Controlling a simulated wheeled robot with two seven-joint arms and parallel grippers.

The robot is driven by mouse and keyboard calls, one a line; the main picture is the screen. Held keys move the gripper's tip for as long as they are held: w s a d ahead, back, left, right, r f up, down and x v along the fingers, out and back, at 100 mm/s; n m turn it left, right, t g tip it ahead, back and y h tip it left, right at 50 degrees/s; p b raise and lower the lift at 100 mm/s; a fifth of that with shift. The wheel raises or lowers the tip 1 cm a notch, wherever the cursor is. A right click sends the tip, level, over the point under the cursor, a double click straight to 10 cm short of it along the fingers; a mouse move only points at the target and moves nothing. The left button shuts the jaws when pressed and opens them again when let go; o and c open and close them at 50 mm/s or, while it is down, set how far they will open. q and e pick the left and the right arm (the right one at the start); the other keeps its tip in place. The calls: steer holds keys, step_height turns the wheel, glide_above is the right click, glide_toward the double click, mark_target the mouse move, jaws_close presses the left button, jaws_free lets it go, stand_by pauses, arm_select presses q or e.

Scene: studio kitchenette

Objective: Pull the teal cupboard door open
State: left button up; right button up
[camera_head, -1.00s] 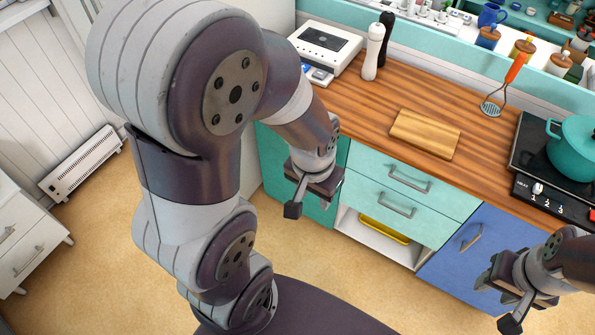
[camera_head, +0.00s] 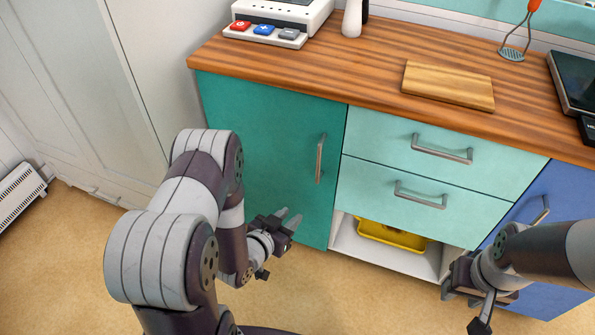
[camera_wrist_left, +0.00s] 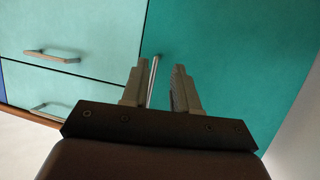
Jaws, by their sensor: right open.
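The teal cupboard door (camera_head: 275,150) is shut, flush with the cabinet front at the left end of the counter. Its upright metal bar handle (camera_head: 320,158) is near the door's right edge. My left gripper (camera_head: 291,219) is open and empty, low in front of the door, below and left of the handle. In the left wrist view the open fingers (camera_wrist_left: 159,88) point at the teal door (camera_wrist_left: 230,60), and the handle (camera_wrist_left: 153,82) shows between them, close to the left finger. I cannot tell its depth from the fingertips. My right gripper (camera_head: 468,310) is open at the lower right.
Two pale teal drawers (camera_head: 425,172) with bar handles sit right of the door, above an open shelf with a yellow tray (camera_head: 392,237). A blue door (camera_head: 560,215) is further right. A cutting board (camera_head: 447,85) lies on the counter. A white cabinet wall stands left.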

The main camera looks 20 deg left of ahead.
mark_target(318, 160)
arm_select(q)
step_height(318, 160, up, 8)
steer(key=w+t+h, duration=0.1)
steer(key=w+t, duration=0.1)
steer(key=t, duration=0.2)
steer(key=b+x, duration=0.3)
steer(key=x, duration=0.8)
steer(key=shift+w+d+r, duration=0.1)
steer(key=shift+w+r, duration=0.05)
steer(key=shift+w, duration=0.05)
steer(key=shift+w+d+r, duration=0.15)
steer(key=shift+w, duration=0.45)
jaws_close()
arm_select(e)
step_height(318, 160, down, 2)
steer(key=shift+a+f, duration=0.1)
steer(key=shift+f, duration=0.15)
